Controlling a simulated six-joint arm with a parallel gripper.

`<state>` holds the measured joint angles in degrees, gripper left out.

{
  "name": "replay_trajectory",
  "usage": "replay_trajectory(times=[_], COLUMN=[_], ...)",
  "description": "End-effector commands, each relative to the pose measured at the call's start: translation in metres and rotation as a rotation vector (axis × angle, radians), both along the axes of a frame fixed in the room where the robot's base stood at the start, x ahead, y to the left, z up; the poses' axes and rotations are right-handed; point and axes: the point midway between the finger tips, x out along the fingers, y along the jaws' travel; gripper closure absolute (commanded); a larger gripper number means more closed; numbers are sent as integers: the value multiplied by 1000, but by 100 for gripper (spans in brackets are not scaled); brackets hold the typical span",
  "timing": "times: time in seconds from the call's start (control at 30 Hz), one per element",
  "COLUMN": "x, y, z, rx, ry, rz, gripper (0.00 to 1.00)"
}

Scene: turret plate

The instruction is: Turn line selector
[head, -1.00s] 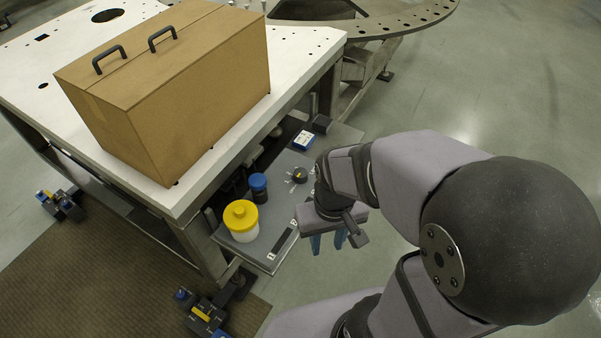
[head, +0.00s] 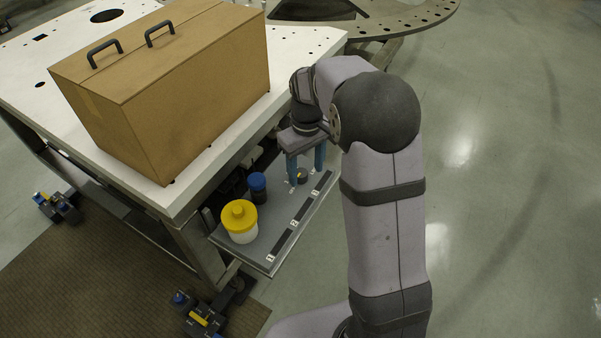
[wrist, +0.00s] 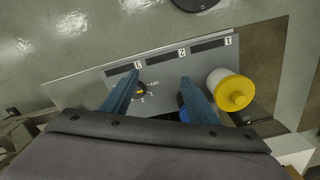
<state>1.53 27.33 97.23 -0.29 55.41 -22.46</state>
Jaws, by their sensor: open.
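The line selector is a small round dark knob (head: 302,177) on the grey shelf panel (head: 272,246). In the wrist view the knob (wrist: 141,89) has a yellow mark, with white ticks and small lettering around it. My gripper (head: 306,170) is open and points down over the panel, near the knob. In the wrist view my gripper (wrist: 161,78) has its two blue fingers wide apart. The knob shows between them, close to the left finger and far from the right one. Nothing is held. Whether a finger touches the knob I cannot tell.
A yellow-lidded white jar (head: 239,222) and a blue-capped dark jar (head: 258,188) stand on the panel. Black strips numbered 1, 2 and 3 (wrist: 208,46) run along its edge. A cardboard box (head: 165,95) sits on the white table (head: 300,45) beside and above.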

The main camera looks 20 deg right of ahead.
Motion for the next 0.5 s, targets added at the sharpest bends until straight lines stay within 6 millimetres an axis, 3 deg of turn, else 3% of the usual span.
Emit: replay_trajectory(times=[0.1,0.2,0.33,0.5], x=[40,66,90,107], y=[-5,-8,-11,-14], z=[-21,-35,-50,-62], rx=[0,-2,-3,-3], ry=[1,2,0,-1], rz=[75,135,198,246], gripper=[46,46,46,46])
